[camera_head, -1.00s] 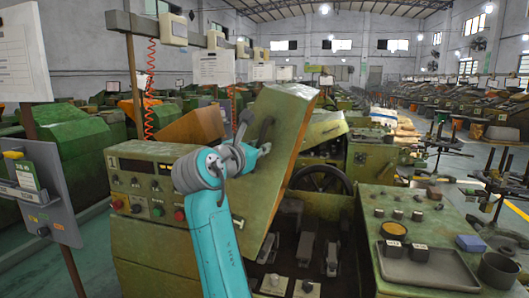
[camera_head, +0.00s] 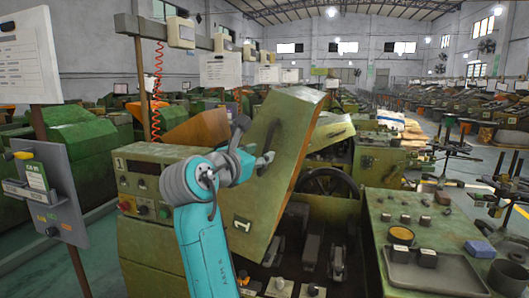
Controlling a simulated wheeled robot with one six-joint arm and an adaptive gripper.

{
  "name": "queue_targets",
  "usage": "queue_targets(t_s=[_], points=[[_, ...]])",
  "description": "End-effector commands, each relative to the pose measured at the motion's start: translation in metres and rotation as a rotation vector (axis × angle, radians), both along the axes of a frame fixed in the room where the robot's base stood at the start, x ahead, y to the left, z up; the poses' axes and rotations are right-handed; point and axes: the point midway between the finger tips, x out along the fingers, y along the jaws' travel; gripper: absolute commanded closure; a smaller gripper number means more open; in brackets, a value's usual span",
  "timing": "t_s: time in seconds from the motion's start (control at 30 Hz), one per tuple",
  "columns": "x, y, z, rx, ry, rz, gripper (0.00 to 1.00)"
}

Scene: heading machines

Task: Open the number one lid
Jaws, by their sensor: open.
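The number one lid (camera_head: 285,150) is a worn green panel with a plate marked 1 (camera_head: 242,224) near its lower edge. It stands raised and steeply tilted over the machine's open interior. A dark handle (camera_head: 271,134) is on its face. My gripper (camera_head: 268,160) is at the lid's left side, just below the handle. It is open, though its fingers are small and partly hidden; I cannot tell whether they touch the lid. My teal arm covers part of the machine's front.
The control panel (camera_head: 138,185) with buttons stands left of my arm. Pedal-like parts (camera_head: 312,247) and a handwheel (camera_head: 327,185) sit in the open interior. A green bench (camera_head: 440,225) with a tray (camera_head: 440,275) is at right. A grey sign stand (camera_head: 50,200) is at left.

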Motion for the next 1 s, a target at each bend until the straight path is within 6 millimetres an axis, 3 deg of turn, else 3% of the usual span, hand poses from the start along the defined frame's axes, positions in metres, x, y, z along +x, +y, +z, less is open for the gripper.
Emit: queue_targets(t_s=[0.2,0.4,0.87,1.0], points=[[-0.039,0.023,0.002,0.001,-0.001,0.003,0.59],[-0.061,0.035,0.003,0.000,0.000,0.001,0.59],[-0.069,0.039,0.004,0.000,0.001,0.000,0.59],[-0.066,0.037,-0.009,0.006,-0.005,0.008,0.59]])
